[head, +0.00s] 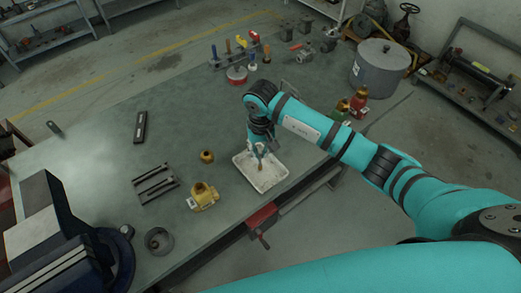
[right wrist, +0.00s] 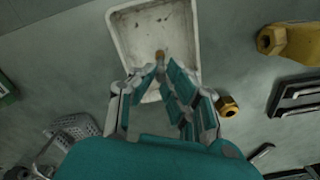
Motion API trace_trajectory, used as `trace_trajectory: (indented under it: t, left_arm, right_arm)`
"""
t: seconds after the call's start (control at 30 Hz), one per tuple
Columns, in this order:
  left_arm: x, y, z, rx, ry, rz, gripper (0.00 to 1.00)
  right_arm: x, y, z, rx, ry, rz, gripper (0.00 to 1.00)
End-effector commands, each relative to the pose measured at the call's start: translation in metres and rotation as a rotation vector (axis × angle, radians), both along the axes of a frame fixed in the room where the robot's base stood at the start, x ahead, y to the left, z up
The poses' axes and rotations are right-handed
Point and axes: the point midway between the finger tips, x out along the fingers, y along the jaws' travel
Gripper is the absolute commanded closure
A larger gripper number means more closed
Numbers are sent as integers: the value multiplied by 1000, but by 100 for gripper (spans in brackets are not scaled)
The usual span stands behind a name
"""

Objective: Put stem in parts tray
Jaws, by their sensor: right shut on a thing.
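The parts tray (head: 280,180) is a shallow white tray on the bench; it also shows in the right wrist view (right wrist: 125,30). My right gripper (head: 260,153) points down over the tray. In the right wrist view my right gripper (right wrist: 161,73) has its fingertips close together on the stem. The stem (right wrist: 160,56) shows only as a small brownish-brass end past the fingertips, over the tray floor; the rest is hidden by the fingers. I cannot tell whether it touches the tray. My left gripper is not in view.
A yellow valve body (head: 203,196) and a brass nut (head: 207,156) stand left of the tray. Dark slotted bars (head: 155,183) lie farther left. A large grey pot (head: 380,68) stands at the right.

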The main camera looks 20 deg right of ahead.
Motion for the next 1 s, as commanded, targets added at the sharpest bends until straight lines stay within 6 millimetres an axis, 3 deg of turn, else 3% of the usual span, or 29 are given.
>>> trace_trajectory:
  t: [0.07, 0.1, 0.27, 0.67, 1.0]
  left_arm:
    - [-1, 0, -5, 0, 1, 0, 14]
    - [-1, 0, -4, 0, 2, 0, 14]
    - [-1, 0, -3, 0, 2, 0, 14]
    - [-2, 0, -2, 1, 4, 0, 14]
    - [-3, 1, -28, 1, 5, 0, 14]
  right_arm:
    - [0, 0, -4, 0, -1, 0, 100]
    - [0, 0, -3, 1, -1, 0, 88]
    - [0, 0, -2, 0, 0, 0, 67]
    - [1, 0, 5, 0, -3, 0, 67]
    - [1, -1, 73, -1, -8, 2, 67]
